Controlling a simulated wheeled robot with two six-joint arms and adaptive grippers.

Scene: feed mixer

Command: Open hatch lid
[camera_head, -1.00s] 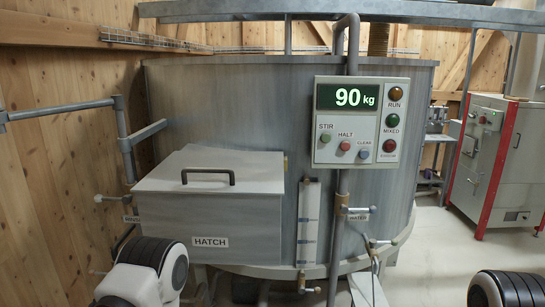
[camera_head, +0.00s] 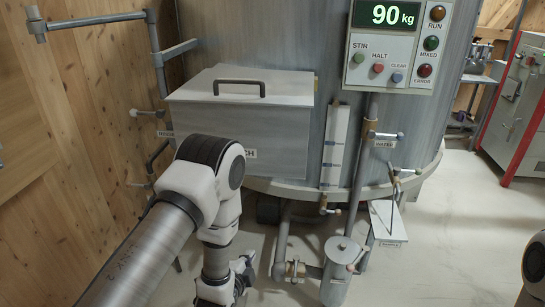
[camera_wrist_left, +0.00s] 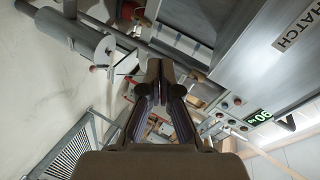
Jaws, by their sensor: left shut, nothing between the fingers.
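The hatch is a grey box labelled HATCH on the front of the mixer tank. Its lid (camera_head: 241,87) is shut, with a dark bar handle (camera_head: 239,84) on top. My left arm covers part of the box's front and label. My left gripper (camera_head: 243,268) hangs low, below and in front of the hatch box, apart from the lid and handle. In the left wrist view the fingers (camera_wrist_left: 158,95) are shut with nothing between them, and the box front with its HATCH label (camera_wrist_left: 293,32) is at the upper right. My right gripper is out of view.
The control panel (camera_head: 388,50) reads 90 kg. A vertical pipe, a sight gauge (camera_head: 333,145) and a small metal canister (camera_head: 340,270) stand right of the hatch. Pipework (camera_head: 160,80) and a wooden wall are at left. Open floor (camera_head: 460,230) lies at right.

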